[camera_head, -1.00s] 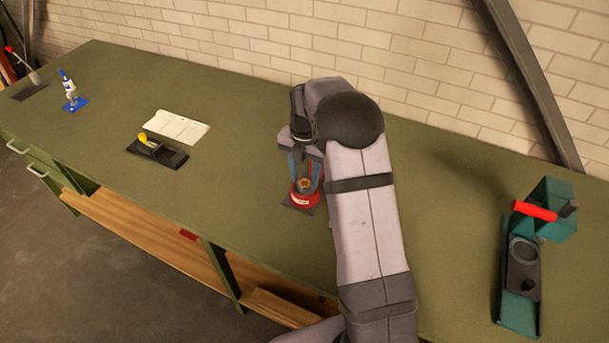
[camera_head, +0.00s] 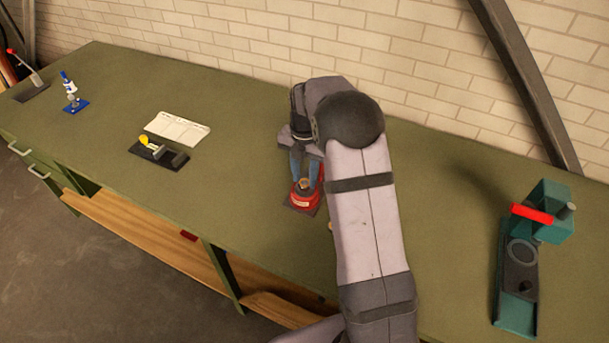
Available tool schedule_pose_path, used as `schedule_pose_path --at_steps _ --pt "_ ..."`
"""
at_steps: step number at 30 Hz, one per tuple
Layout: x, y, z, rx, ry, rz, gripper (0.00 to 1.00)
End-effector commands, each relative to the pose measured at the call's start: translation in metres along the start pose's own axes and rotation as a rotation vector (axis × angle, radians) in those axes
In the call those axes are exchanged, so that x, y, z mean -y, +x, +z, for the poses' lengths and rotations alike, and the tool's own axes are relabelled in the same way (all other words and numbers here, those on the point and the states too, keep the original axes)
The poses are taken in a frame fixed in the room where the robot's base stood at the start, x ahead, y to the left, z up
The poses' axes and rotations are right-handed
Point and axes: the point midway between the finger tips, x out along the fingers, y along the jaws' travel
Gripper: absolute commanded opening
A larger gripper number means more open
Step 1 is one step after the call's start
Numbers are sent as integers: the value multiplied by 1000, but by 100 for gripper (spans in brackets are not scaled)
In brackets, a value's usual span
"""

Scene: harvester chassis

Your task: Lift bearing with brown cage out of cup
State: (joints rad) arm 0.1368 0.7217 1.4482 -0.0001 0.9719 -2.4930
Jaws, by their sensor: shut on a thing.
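My gripper (camera_head: 306,178) points down over a red cup (camera_head: 302,200), which stands on a small dark plate (camera_head: 291,209) on the green bench. The two bluish fingers are shut on a small brownish thing (camera_head: 304,185), likely the bearing with the brown cage, at the cup's top. The bearing is too small to make out its cage. I cannot tell whether it is still inside the cup or just above its rim. My arm hides the right side of the cup area.
A teal press-like device with a red handle (camera_head: 532,213) stands on the right of the green bench (camera_head: 240,130). The bench between is clear.

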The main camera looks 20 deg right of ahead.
Motion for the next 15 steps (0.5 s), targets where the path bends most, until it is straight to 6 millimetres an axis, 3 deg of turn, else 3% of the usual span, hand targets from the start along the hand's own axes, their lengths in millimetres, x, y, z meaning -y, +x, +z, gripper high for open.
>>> schedule_pose_path --at_steps 15 --pt "0 -31 0 1 0 1 7"
